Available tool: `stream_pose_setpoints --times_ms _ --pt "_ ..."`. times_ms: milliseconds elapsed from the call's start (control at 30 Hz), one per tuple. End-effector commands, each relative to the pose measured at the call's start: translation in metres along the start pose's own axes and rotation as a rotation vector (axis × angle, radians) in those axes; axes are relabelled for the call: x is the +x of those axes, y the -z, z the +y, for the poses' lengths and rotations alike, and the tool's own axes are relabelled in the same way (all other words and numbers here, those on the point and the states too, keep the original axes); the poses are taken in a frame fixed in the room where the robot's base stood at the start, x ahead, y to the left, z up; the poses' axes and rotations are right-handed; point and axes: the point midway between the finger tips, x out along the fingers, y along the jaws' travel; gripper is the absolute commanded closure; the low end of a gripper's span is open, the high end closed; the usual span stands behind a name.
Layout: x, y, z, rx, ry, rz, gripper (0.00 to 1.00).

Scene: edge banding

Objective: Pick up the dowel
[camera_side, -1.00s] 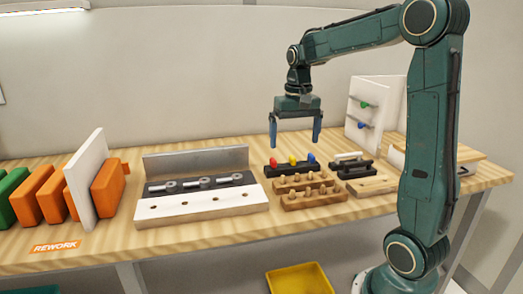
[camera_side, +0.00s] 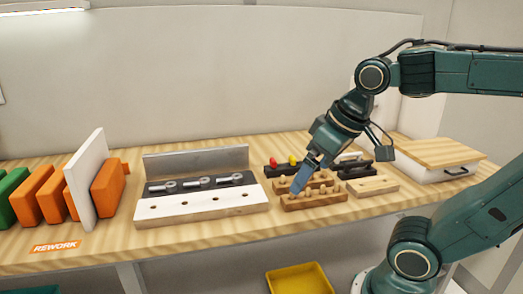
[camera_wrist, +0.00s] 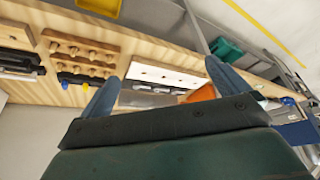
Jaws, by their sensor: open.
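Several short wooden dowels stand in two wooden racks, a front rack (camera_side: 315,202) and one behind it (camera_side: 281,187). One of the visible dowels (camera_side: 322,191) is in the front rack. The racks also show at upper left in the wrist view (camera_wrist: 90,67). My gripper (camera_side: 299,184) is tilted, with its blue fingers pointing down and left over the racks in the side view. In the wrist view my gripper (camera_wrist: 162,70) is open with nothing held between its fingers. The fingers hide part of the racks, and I cannot tell whether they touch a dowel.
A white-topped board with holes (camera_side: 205,207) lies left of the racks. Dark holders with red and yellow-topped tools (camera_side: 282,165) stand behind. A flat wooden block (camera_side: 373,187) and a drawer box (camera_side: 440,170) are right. Orange blocks (camera_side: 108,190) stand far left.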

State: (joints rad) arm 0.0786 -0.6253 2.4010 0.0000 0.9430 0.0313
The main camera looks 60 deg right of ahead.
Motion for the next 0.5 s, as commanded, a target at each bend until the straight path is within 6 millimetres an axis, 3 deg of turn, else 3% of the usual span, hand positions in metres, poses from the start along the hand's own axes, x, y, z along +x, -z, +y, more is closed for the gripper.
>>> stream_pose_setpoints --times_ms 200,400,500 --pt "0.000 -0.024 -0.011 -0.085 0.030 0.057 0.00" --pt "0.001 -0.029 -0.013 -0.104 0.036 0.069 0.00" --pt "0.001 -0.029 -0.013 -0.103 0.036 0.069 0.18"
